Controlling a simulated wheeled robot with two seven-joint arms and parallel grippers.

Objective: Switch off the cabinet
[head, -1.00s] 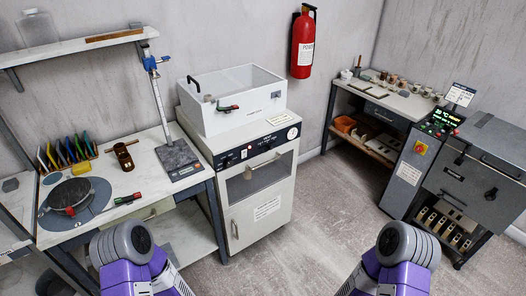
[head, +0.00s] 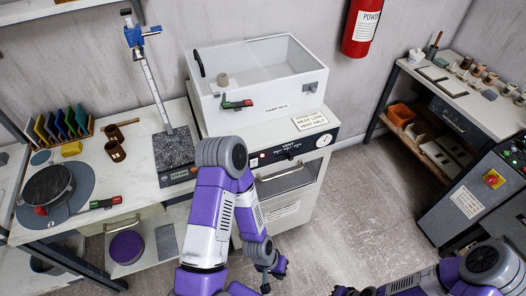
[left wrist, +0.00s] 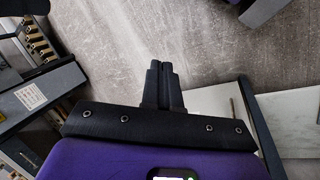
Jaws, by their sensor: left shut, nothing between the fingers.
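The white cabinet (head: 307,190) stands in the middle of the head view, beside the workbench. Its dark front panel (head: 290,153) carries a small red light, several knobs and a round gauge (head: 325,140) at the right end. My left arm rises in front of the cabinet and hides part of its front and the panel's left end. My left gripper (head: 276,268) is low in front of the cabinet, apart from the panel; its fingers (left wrist: 163,85) are together and empty in the left wrist view. My right gripper (head: 347,291) only just shows at the bottom edge, its jaws unclear.
An open-topped white damp box (head: 262,98) and a printed card (head: 311,119) sit on the cabinet. The bench at left holds a stand (head: 175,150) and a turntable (head: 83,190). A grey machine (head: 465,200) stands at right. Floor between is clear.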

